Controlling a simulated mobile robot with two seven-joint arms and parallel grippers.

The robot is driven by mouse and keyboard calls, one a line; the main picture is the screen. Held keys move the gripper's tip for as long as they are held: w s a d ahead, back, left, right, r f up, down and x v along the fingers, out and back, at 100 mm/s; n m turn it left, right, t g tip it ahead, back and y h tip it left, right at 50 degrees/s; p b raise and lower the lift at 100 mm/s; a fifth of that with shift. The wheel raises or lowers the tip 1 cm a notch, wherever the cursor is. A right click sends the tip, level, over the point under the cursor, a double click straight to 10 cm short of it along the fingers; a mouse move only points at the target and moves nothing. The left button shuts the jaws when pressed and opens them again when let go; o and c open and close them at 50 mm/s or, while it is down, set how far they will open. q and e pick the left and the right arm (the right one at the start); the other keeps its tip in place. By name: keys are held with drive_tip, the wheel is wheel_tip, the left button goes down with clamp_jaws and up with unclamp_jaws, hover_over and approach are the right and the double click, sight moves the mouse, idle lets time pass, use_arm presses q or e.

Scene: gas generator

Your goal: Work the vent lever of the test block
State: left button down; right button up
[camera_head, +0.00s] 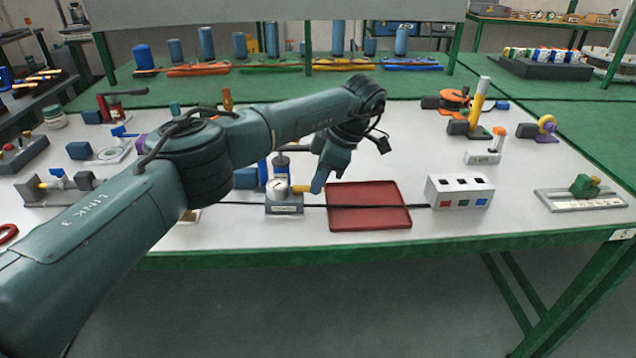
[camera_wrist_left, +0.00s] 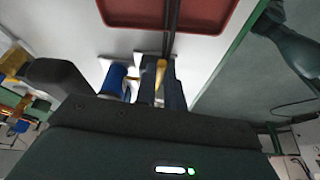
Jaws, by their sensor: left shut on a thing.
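The test block (camera_head: 284,206) is a small grey box with a round dial on top, near the front edge of the white table. Its yellow vent lever (camera_head: 301,188) sticks out to the right, roughly level. My left gripper (camera_head: 317,186) reaches down from above and is shut on the lever's outer end. In the left wrist view, the yellow lever (camera_wrist_left: 160,72) shows just beyond the dark gripper body, which hides much of the block. My right gripper is not in view.
A dark red tray (camera_head: 368,222) lies right of the block, with a black strip across it. A white box with coloured squares (camera_head: 459,192) stands further right. A blue cylinder (camera_head: 263,172) stands close behind the block. The table's green front edge is near.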

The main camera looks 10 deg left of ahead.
use_arm(q)
drive_tip(key=shift+w+n, duration=0.25)
drive_tip(key=shift+n, duration=0.35)
drive_tip(key=shift+g, duration=0.3)
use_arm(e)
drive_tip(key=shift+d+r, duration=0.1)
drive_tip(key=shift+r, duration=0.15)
use_arm(q)
drive_tip(key=shift+w, duration=0.1)
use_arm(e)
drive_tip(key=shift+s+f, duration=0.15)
use_arm(q)
drive_tip(key=shift+a, duration=0.1)
drive_tip(key=c, duration=1.5)
unclamp_jaws()
drive_tip(key=shift+r, duration=0.1)
